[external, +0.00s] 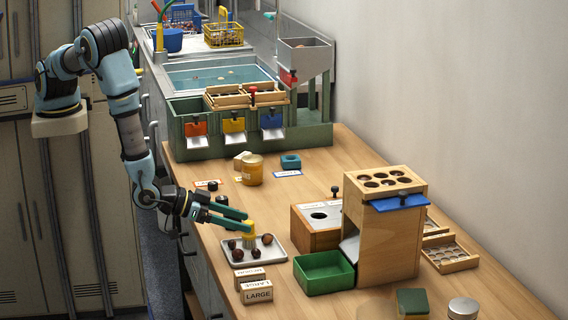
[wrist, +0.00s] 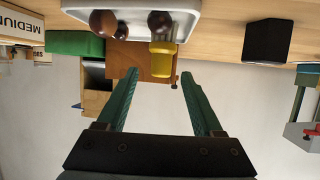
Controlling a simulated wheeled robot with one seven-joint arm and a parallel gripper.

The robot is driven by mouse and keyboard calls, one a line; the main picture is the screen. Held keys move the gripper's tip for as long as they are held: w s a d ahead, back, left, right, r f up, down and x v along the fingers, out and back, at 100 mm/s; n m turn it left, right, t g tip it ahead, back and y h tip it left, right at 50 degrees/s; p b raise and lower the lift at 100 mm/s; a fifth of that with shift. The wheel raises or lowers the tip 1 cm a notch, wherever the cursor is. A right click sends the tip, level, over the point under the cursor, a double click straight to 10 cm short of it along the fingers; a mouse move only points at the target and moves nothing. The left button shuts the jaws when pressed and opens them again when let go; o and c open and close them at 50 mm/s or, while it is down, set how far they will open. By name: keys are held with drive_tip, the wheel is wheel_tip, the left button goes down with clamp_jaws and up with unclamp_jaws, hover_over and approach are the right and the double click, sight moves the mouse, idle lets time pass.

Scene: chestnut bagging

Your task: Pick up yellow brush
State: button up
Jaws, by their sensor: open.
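The yellow brush (external: 249,237) stands roughly upright at the back part of a pale tray (external: 280,256). In the wrist view the brush (wrist: 163,57) is a yellow block with a paler end, close to the tray's white rim (wrist: 135,5). My gripper (external: 250,219) is open, its two teal fingers stretched level over the tray. In the wrist view the gripper (wrist: 160,72) has the brush between the lines of its fingers, just past the tips. I cannot tell whether a finger touches it. Several brown chestnuts (external: 237,255) lie on the tray around it.
A green bin (external: 324,285) and a wooden box (external: 318,240) stand right of the tray. Wooden blocks, one marked LARGE (external: 257,296), lie in front. A tall wooden sorter (external: 388,245) stands further right.

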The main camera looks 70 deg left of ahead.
drive_tip(key=shift+p+x, duration=0.3)
drive_tip(key=shift+x, duration=1.1)
clamp_jaws()
